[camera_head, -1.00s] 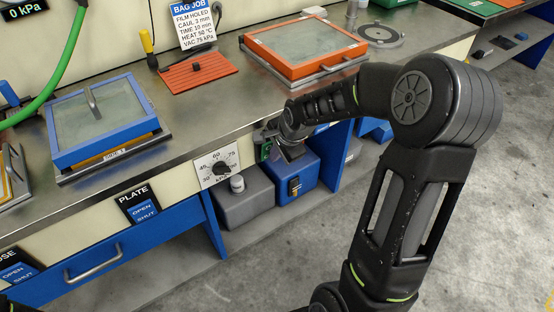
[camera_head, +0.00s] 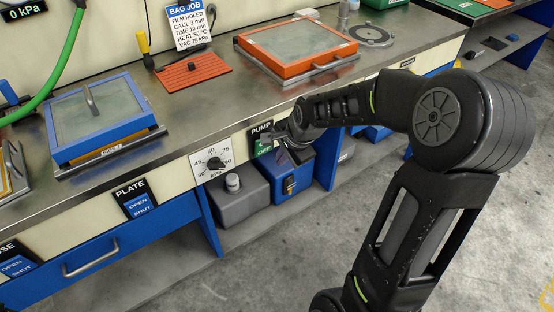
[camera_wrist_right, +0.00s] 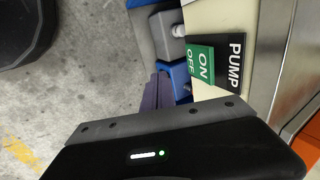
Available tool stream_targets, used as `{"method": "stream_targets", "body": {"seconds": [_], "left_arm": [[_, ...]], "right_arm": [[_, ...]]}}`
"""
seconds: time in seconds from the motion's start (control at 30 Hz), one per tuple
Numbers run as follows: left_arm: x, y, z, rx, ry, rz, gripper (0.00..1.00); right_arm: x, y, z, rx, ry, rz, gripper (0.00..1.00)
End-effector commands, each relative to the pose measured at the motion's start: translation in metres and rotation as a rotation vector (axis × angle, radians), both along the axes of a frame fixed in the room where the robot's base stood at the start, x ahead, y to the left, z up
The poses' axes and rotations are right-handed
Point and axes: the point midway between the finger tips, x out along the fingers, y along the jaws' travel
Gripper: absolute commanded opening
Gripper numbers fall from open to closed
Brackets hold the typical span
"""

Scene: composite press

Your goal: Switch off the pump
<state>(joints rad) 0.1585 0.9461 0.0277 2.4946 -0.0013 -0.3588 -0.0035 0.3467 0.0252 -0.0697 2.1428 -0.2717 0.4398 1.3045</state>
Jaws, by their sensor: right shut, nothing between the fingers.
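The pump switch is a green rocker marked ON and OFF under a black PUMP label on the bench's front. In the head view the rocker (camera_head: 264,149) is partly hidden by my right gripper. In the right wrist view the whole rocker (camera_wrist_right: 200,65) shows beside the PUMP label (camera_wrist_right: 235,62). I cannot tell which side is pressed. My right gripper (camera_head: 287,142) is shut and empty, just right of the switch in the head view and seemingly apart from it. In the wrist view its fingers (camera_wrist_right: 157,93) show below and left of the rocker. My left gripper is out of view.
A kPa dial (camera_head: 212,163) is left of the switch. A grey box (camera_head: 239,195) and a blue box (camera_head: 291,177) stand below. The display (camera_head: 22,11) reads 0 kPa. An orange-framed press (camera_head: 297,53) sits on the bench above. Open floor lies to the right.

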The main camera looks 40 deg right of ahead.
Motion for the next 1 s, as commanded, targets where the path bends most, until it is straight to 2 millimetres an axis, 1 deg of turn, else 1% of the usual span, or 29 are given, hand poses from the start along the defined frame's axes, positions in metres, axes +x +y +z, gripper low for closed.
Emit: {"method": "stream_targets", "body": {"seconds": [0.03,0.13,0.2,0.33,0.5,1.0], "left_arm": [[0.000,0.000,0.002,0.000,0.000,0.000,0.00],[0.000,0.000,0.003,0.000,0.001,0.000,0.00],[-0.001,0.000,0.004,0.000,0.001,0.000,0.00],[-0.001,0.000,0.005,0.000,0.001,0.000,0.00],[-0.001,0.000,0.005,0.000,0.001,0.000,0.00],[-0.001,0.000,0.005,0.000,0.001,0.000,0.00]], "right_arm": [[-0.006,0.000,0.011,0.000,-0.004,-0.002,0.00],[-0.018,0.000,0.026,-0.001,-0.005,-0.002,0.00],[-0.025,0.000,0.034,-0.001,-0.003,0.000,0.00],[-0.033,0.000,0.045,-0.001,-0.002,-0.001,0.00],[-0.037,0.001,0.048,0.000,0.000,-0.001,0.00],[-0.037,0.001,0.048,0.000,0.000,0.000,0.00]]}}
